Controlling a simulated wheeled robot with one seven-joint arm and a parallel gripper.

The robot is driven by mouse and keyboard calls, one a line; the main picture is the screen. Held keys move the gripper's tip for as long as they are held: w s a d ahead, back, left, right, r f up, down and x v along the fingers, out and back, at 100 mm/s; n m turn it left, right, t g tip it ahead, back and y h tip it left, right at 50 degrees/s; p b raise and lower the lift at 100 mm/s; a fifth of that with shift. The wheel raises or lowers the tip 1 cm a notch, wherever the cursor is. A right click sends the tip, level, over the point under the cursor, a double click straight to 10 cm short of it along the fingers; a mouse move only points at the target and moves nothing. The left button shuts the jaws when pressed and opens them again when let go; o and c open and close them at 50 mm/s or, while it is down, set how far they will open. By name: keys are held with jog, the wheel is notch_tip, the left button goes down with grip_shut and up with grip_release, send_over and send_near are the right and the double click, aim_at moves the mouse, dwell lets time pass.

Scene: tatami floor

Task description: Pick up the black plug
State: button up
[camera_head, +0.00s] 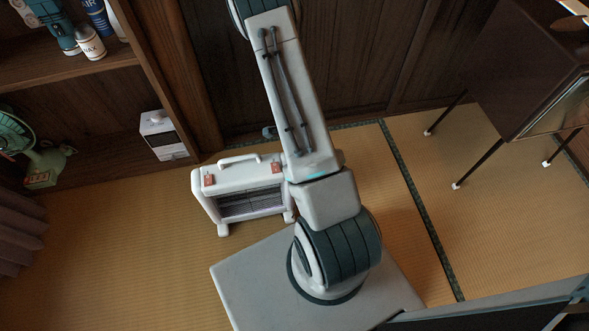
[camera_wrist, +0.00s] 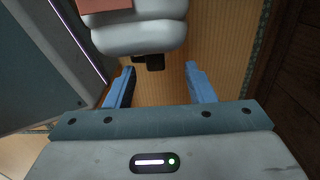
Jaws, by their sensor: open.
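In the wrist view, my gripper (camera_wrist: 160,72) is open, with its two blue fingers apart and bare floor between them. A small black object (camera_wrist: 153,62), which looks like the black plug, shows just beyond the fingertips, closer to the left finger. It lies beside a white rounded body at the top of that view. I cannot tell whether it touches the left finger or how far below the tips it is. In the head view my own arm hides the plug and most of the gripper.
A white heater (camera_head: 240,181) stands left of my arm on the tatami. A wooden shelf (camera_head: 85,75) with a white box (camera_head: 162,135) and green fan (camera_head: 25,145) is left. A dark cabinet (camera_head: 515,75) on thin legs is right. Tatami between arm and cabinet is clear.

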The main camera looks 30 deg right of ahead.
notch_tip(320, 180, down, 5)
jog(key=b, duration=0.3)
jog(key=shift+s, duration=0.15)
jog(key=shift+c, duration=0.3)
jog(key=c, duration=1)
